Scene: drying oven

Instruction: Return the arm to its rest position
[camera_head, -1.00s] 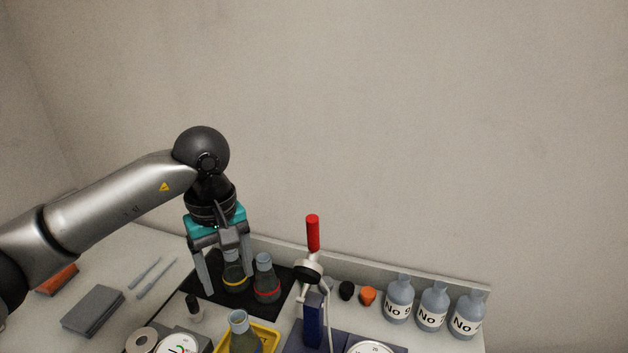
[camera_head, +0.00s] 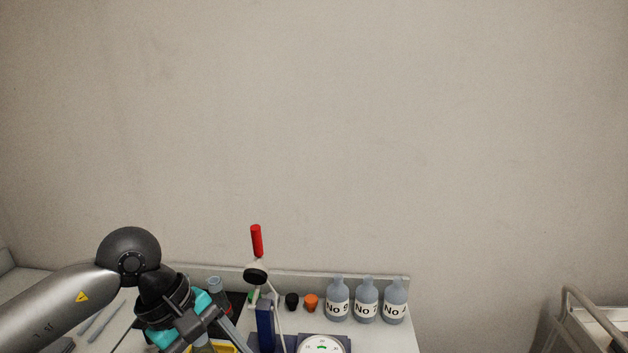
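My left gripper (camera_head: 205,338), with its teal body, is at the lower left, tilted toward the lower right. One grey finger shows at its right side, set well out from the middle, and the gripper looks open. The fingertips are cut off or hidden at the bottom edge. A flask neck (camera_head: 215,284) shows just behind the gripper. Part of a yellow tray (camera_head: 228,348) shows below it. I see nothing clearly held. My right gripper is not in view.
A red-handled stand (camera_head: 257,241) rises right of the gripper, by a round dial (camera_head: 322,345). A black cap (camera_head: 292,301), an orange cap (camera_head: 311,302) and three labelled bottles (camera_head: 366,302) stand along the back. A metal-railed cart (camera_head: 590,316) is at the lower right.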

